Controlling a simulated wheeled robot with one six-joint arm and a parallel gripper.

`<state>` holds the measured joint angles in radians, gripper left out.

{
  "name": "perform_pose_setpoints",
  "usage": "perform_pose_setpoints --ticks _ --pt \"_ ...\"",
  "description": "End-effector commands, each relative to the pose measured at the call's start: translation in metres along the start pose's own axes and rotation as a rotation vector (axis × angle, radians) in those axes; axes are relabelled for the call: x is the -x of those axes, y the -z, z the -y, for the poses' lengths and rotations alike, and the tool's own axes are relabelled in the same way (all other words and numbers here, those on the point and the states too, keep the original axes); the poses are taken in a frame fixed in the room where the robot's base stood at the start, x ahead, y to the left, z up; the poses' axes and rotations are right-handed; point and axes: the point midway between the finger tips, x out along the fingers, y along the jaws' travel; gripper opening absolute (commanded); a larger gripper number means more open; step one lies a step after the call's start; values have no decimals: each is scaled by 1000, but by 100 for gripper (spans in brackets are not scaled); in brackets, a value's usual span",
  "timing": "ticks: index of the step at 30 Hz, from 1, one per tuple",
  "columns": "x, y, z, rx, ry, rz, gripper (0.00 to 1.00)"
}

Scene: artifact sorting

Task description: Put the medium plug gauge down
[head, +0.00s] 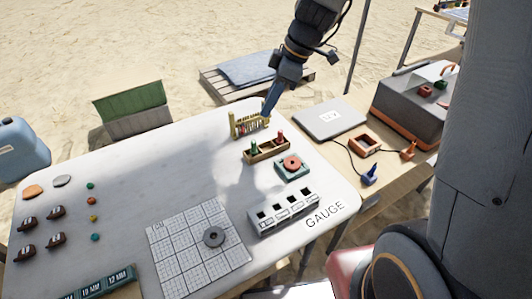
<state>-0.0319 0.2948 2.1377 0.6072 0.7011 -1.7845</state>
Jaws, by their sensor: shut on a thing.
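My gripper (268,111) reaches down from the top, over the far edge of the table beside the yellow rack (234,127). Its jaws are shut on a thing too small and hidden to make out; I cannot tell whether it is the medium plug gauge. Just in front, a wooden holder (268,154) bears a green-handled gauge (254,146) at its left and a red-handled gauge (280,137) at its right. No gauge shows clearly between them. I cannot tell whether the gripper touches the yellow rack.
A teal block with an orange ring (292,163) and a grey slotted block (283,213) stand near the right edge. A gridded plate (185,259) bears a grey ring (214,237). Small brown parts and colored dots lie at left. The table's (150,175) middle is clear.

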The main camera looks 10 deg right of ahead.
Motion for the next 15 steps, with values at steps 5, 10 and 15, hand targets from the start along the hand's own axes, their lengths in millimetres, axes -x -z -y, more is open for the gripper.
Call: perform_pose_setpoints --ticks 5,10,15 --pt "-22 -6 -6 3 1 0 0" --pt "-35 -10 -6 3 4 1 0" --pt "-61 -21 -5 1 6 1 0"
